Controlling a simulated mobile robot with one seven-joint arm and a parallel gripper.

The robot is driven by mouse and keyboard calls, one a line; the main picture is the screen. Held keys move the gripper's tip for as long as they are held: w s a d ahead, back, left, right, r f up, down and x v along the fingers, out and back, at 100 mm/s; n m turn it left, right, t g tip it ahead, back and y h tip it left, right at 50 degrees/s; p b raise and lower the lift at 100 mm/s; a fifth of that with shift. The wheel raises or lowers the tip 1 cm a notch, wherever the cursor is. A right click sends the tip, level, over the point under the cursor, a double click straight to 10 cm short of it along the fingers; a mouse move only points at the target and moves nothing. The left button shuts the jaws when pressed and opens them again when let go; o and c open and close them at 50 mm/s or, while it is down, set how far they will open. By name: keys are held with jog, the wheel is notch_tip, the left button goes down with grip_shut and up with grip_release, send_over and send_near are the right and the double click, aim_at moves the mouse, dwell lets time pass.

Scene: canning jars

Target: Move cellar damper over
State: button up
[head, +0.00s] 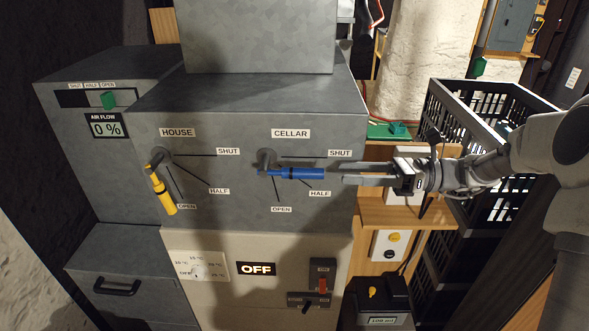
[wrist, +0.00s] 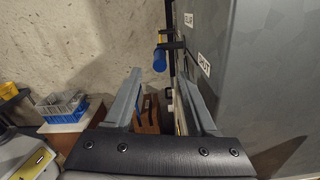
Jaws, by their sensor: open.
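The cellar damper handle (head: 297,173) is a blue lever on the grey cabinet front, below the CELLAR label (head: 291,133). It points right, roughly parallel to the SHUT line, with the HALF and OPEN marks below it. My gripper (head: 338,172) is just right of the handle's free end, pointing left, with its jaws apart and nothing visible between them. In the wrist view, the blue handle end (wrist: 160,60) shows just beyond and between my open fingertips (wrist: 160,75). I cannot tell whether they touch it.
The yellow house damper handle (head: 162,191) points down along its OPEN line. An OFF display (head: 256,269) is below. A wooden shelf (head: 385,215) and black crate (head: 468,125) stand right.

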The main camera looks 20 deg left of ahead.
aim_at(287, 172)
jog(key=p+x, duration=0.1)
jog(key=x, duration=1.1)
jog(key=shift+c, duration=0.2)
grip_shut()
jog(key=shift+w, duration=0.1)
dwell(0.8)
